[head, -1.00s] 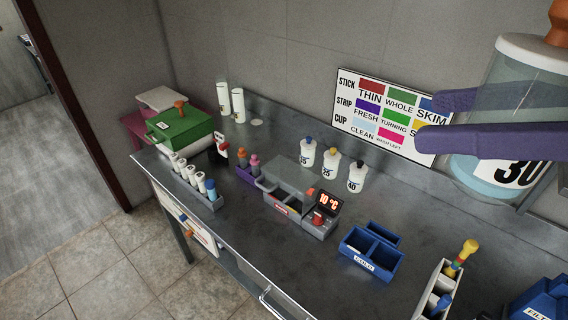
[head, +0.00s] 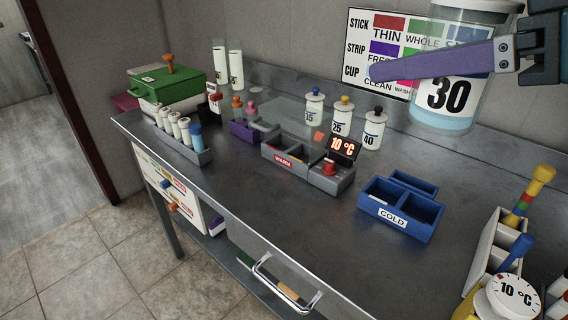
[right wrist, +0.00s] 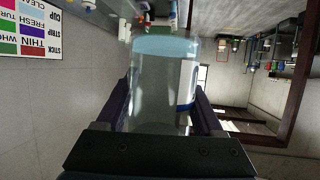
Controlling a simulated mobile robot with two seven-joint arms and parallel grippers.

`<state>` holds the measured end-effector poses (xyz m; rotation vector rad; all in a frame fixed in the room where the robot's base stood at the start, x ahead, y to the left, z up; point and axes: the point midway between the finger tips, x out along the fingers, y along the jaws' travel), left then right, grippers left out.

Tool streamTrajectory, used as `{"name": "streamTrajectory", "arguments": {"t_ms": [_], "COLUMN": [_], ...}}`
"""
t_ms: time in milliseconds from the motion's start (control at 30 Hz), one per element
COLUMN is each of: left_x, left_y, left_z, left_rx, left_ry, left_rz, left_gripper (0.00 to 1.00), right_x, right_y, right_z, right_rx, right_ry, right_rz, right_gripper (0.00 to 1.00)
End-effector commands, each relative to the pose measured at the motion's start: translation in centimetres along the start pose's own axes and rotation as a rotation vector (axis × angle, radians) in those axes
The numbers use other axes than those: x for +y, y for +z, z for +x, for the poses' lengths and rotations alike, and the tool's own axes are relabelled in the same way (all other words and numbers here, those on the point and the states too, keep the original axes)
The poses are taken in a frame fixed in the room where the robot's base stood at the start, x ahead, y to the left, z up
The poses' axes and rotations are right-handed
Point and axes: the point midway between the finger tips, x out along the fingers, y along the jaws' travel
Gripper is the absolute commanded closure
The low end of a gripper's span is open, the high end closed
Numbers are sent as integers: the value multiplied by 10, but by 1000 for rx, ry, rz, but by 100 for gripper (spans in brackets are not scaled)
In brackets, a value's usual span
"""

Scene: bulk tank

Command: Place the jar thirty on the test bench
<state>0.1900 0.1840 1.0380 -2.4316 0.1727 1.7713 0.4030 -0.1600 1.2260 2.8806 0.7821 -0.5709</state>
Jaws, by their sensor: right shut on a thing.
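The jar thirty (head: 446,97) is a clear jar with a "30" label and pale blue liquid at its bottom. My right gripper (head: 432,62) is shut on it, with a purple finger across its front in the head view. The jar is held up in front of the wall sign, above the bench. In the right wrist view the jar (right wrist: 160,90) stands between the two fingers (right wrist: 162,105). The test bench (head: 270,215) is a dark metal top below, and the jar is apart from it. My left gripper is not in view.
Small jars labelled 35 (head: 314,108), 25 (head: 342,118) and 40 (head: 373,132) stand along the back. A warm block (head: 290,157), a blue COLD rack (head: 392,217), a vial rack (head: 190,148) and a green box (head: 168,88) occupy the bench. Bare metal shows along its front.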

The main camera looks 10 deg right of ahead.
Motion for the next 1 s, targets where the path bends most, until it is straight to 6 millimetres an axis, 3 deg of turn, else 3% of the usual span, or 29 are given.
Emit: {"name": "streamTrajectory", "arguments": {"t_ms": [33,300,500,833,1000], "left_x": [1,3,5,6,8], "left_y": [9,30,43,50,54], "left_z": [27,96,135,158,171], "left_rx": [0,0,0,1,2], "left_ry": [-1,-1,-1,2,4], "left_rz": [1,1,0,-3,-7], "left_gripper": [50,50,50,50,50], "right_x": [2,14,21,25,25], "right_y": [21,64,88,105,142], "right_z": [12,46,64,77,92], "right_rx": [4,5,4,-1,-7], "right_ry": [15,99,148,180,179], "right_rz": [1,34,57,75,79], "right_gripper": [95,95,95,95,95]}}
